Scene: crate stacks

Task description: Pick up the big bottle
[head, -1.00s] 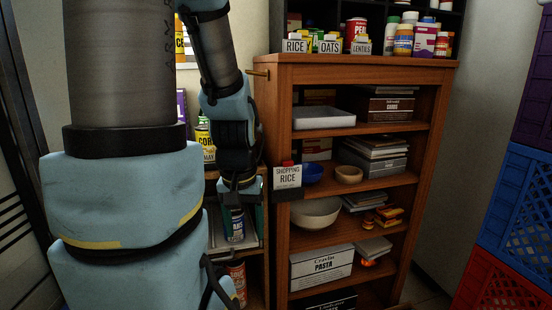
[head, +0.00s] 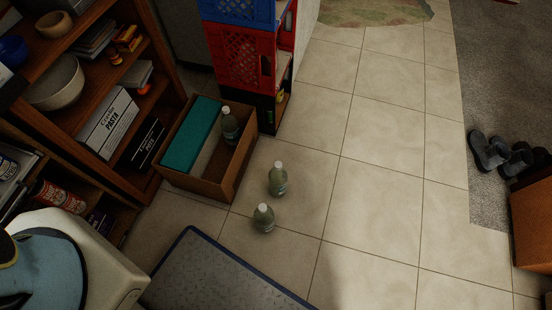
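Two pale green bottles with white caps stand upright on the tiled floor in the head view. The farther bottle (head: 278,181) looks slightly taller than the nearer bottle (head: 263,218). A third similar bottle (head: 230,126) stands inside the cardboard box (head: 211,188) behind them. Its lower part is hidden by the box wall. I cannot tell for sure which bottle is the big one. My gripper is out of view; only a blue part of my arm shows at the lower left.
Stacked blue and red crates (head: 238,59) stand behind the box. A wooden shelf (head: 160,92) is at the left. A grey mat (head: 225,278) lies in front of the bottles. Dark boots (head: 487,150) are at the far right. The tiles right of the bottles are clear.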

